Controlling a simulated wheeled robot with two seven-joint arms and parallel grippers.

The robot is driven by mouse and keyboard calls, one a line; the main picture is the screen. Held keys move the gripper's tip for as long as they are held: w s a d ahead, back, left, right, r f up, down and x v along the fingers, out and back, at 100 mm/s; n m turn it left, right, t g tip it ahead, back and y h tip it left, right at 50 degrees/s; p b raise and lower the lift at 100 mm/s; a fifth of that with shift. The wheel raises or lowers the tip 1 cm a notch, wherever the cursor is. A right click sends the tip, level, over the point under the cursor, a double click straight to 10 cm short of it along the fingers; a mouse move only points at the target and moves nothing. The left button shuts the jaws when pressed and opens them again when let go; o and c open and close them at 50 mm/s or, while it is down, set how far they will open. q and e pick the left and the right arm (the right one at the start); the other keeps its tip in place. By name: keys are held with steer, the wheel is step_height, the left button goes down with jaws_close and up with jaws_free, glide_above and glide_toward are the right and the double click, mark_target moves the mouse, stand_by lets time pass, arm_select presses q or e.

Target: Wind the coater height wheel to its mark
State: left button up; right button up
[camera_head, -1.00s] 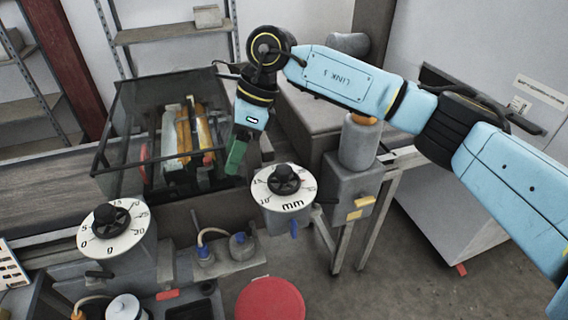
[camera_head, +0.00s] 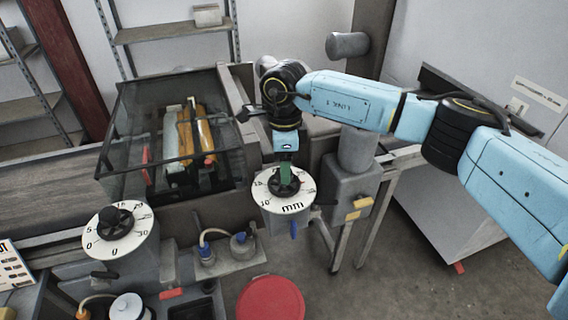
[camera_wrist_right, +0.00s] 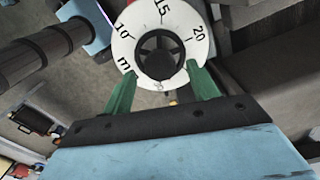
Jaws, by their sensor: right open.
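The coater height wheel is a black handwheel (camera_head: 284,181) in the middle of a white dial marked mm (camera_head: 296,206). In the right wrist view the wheel (camera_wrist_right: 159,56) shows its spokes, and the dial (camera_wrist_right: 122,48) shows the numbers 10, 15 and 20. My right gripper (camera_head: 286,172) has green fingers and is over the wheel in the head view. In the wrist view its fingers (camera_wrist_right: 163,85) are open, one at each lower side of the wheel, with nothing between them gripped. The fingers overlap the dial's edge there. My left gripper is not in view.
A second dial marked g (camera_head: 138,217) stands at the left. A glass-sided coater housing (camera_head: 112,140) with orange rollers is behind it. A red round lid (camera_head: 270,300) is in front. A grey post (camera_head: 357,150) stands right of the wheel. Blue-capped fittings (camera_head: 240,243) sit between the dials.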

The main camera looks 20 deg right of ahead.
steer(key=shift+f, duration=0.95)
steer(key=c, duration=1)
steer(key=shift+m+b, duration=0.5)
steer(key=shift+m, duration=0.6)
steer(key=shift+m+b, duration=0.35)
steer(key=shift+m, duration=0.95)
steer(key=shift+r, duration=0.1)
steer(key=o, duration=1)
